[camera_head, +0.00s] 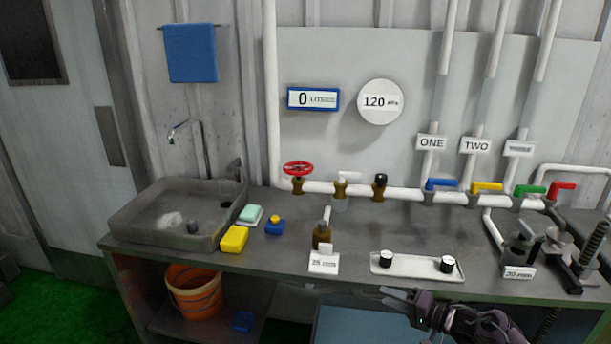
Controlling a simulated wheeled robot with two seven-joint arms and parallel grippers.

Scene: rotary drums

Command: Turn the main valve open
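A red round handwheel (298,168) sits on a brass valve body at the left end of the white pipe. At the right end of the pipe row is a red lever handle (562,187). No readable label marks either as the main valve. My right gripper (386,296) is low at the counter's front edge, below the white tray and well apart from both handles. Its fingers point left, and nothing shows in them; their gap is too unclear to judge. My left gripper is not in view.
Blue (441,184), yellow (487,187) and green (530,190) levers line the pipe (405,193). A sink (150,222), yellow sponge (234,239), brown bottle (322,235) and knobbed tray (405,265) occupy the counter. A gauge (380,102) reads 120.

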